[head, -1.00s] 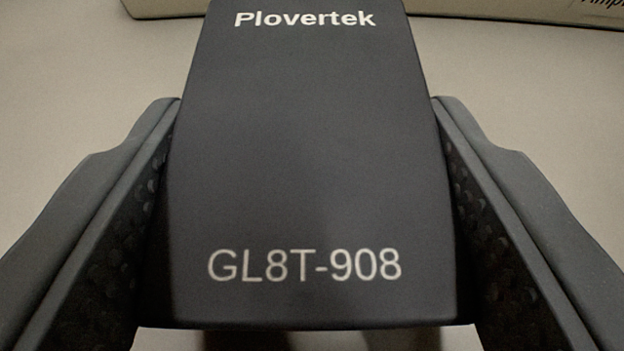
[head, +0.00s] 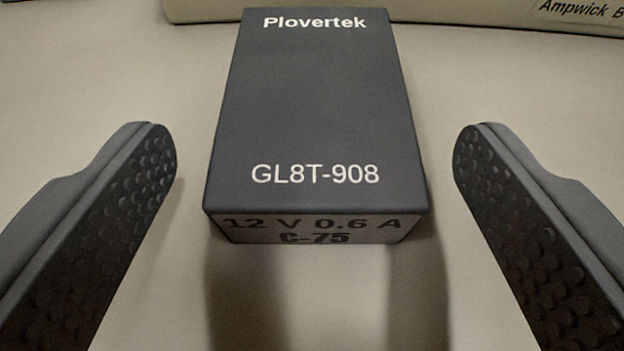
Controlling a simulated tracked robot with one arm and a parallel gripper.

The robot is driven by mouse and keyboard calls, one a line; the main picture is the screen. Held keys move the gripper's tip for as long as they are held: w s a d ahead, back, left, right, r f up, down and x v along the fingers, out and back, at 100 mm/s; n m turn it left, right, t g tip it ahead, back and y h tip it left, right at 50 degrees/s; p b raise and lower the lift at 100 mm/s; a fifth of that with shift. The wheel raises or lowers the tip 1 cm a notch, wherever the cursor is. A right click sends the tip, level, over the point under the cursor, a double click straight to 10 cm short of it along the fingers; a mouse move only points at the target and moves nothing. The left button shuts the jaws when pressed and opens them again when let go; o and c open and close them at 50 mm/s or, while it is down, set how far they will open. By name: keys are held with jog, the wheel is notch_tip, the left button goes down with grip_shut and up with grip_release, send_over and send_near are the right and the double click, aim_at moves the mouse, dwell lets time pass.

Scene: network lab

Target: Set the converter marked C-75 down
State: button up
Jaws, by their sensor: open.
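The converter (head: 317,115) is a dark grey box that rests on the pale surface (head: 120,60). Its top reads "Plovertek" and "GL8T-908", and its near end reads "12 V 0.6 A" and "C-75". My gripper (head: 313,150) is open, with one dimpled finger on each side of the converter. Both fingers stand clear of it, with visible gaps left and right. The fingertips lie short of the converter's far end.
A beige object labelled "Ampwick B..." (head: 480,14) lies behind the converter along the top edge, its label cut off by the frame. A small part of another thing shows in the top left corner. The surface left and right is bare.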

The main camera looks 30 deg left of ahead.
jog(key=p+v, duration=0.1)
jog(key=v, duration=0.7)
jog(key=shift+s, duration=0.2)
jog(key=shift+d+r, duration=0.1)
jog(key=shift+r, duration=0.05)
jog(key=w+d+r+m+t+h, duration=0.15)
jog(key=d+r, duration=0.25)
jog(key=r, duration=0.7)
jog(key=w+d+r+m+t+h, duration=0.1)
jog(key=w+d+r+h, duration=0.2)
jog(key=r, duration=0.8)
jog(key=w+d+r+m+t+h, duration=0.15)
jog(key=d+r, duration=0.25)
jog(key=r, duration=0.7)
jog(key=s+d+r+m, duration=0.1)
jog(key=s+r, duration=0.8)
jog(key=r, duration=0.3)
jog(key=s+d+r+m+h, duration=0.1)
jog(key=s+r, duration=0.8)
jog(key=r, duration=0.3)
jog(key=shift+s+d+r+m+h, duration=0.2)
jog(key=shift+s+r+m+h, duration=0.1)
jog(key=shift+s+r+m, duration=0.1)
jog(key=shift+w, duration=0.1)
